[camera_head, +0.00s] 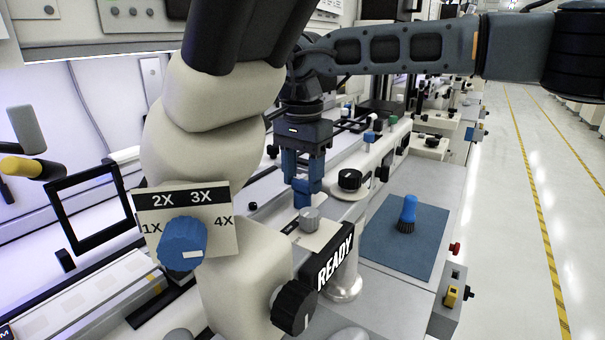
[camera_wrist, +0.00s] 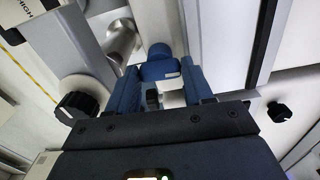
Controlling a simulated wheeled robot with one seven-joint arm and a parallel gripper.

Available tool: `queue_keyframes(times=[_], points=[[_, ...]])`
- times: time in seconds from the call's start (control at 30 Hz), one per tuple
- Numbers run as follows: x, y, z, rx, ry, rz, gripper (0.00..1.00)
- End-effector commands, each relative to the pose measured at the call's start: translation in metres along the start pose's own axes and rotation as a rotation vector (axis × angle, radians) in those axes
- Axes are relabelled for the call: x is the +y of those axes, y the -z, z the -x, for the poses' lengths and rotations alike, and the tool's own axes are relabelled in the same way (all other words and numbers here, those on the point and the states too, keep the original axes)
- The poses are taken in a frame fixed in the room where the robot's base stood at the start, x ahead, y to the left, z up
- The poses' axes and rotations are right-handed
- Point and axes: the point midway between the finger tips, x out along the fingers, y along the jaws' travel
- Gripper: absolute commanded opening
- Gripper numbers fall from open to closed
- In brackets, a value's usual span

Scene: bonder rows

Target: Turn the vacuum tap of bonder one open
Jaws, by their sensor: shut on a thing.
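My gripper (camera_head: 303,200) points down over the bonder's front deck, at the middle of the head view. In the wrist view its two blue fingers (camera_wrist: 160,78) are closed about a blue tap handle (camera_wrist: 160,58) with a small white mark. I see no label that names this tap. In the head view the fingers mostly hide the handle. A grey round knob (camera_head: 310,218) shows just below the fingertips. How far the tap is turned cannot be told.
A cream microscope body with a blue magnification knob (camera_head: 183,243) stands close at left. A READY sign (camera_head: 335,262) and black knob (camera_head: 293,307) are in front. The aisle (camera_head: 515,200) is clear.

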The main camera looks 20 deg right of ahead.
Motion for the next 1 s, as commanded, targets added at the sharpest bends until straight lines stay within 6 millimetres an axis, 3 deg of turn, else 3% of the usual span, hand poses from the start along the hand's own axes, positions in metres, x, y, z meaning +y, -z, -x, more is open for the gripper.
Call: queue_keyframes(times=[0.7,0.73,1.0], points=[[-0.0007,-0.0002,0.0009,0.0,0.002,0.072,0.21],[-0.0007,-0.0002,0.0009,0.0,0.002,0.072,0.54],[-0.0003,-0.0001,0.0005,0.0,0.001,0.071,0.77]])
